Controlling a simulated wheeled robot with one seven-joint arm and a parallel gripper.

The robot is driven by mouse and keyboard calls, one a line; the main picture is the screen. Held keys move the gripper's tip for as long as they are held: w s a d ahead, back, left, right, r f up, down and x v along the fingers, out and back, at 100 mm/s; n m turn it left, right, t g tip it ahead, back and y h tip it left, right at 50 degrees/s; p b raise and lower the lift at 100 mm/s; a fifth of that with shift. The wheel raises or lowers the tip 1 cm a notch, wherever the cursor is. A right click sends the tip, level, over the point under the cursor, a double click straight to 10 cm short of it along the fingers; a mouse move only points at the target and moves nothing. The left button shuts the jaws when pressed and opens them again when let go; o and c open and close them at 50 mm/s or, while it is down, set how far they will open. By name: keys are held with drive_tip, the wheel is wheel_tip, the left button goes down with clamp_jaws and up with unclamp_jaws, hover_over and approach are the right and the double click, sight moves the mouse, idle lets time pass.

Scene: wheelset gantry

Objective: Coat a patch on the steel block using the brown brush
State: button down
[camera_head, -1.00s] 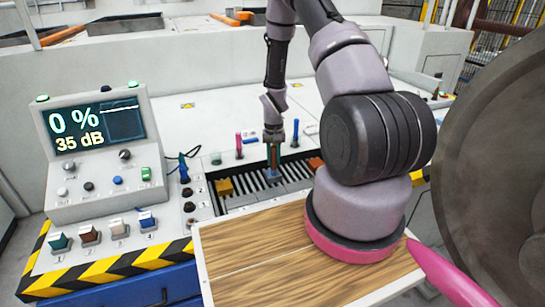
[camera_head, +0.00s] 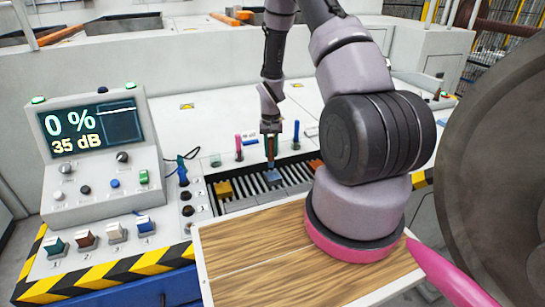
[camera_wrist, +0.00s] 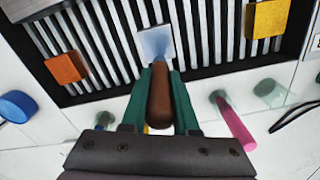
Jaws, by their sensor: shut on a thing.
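My gripper (camera_head: 270,150) is over the slatted grate in the head view. In the wrist view its green fingers (camera_wrist: 161,78) are shut on the brown brush (camera_wrist: 160,97), seen by its handle. The brush points at the steel block (camera_wrist: 147,36), a pale square on the grate slats. A blue smear covers part of the block's top. The brush tip is at the block's near edge; whether it touches is unclear. In the head view the block (camera_head: 273,178) shows bluish below my fingers.
A yellow block (camera_head: 223,189) and an orange block (camera_head: 316,164) sit on the grate. A pink-handled tool (camera_head: 239,147) and a blue one (camera_head: 296,134) stand behind it. A console (camera_head: 95,150) reading 0 % and 35 dB is left. A wooden board (camera_head: 270,265) is in front.

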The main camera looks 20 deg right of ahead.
sight(271, 137)
drive_tip(key=shift+r, duration=2.55)
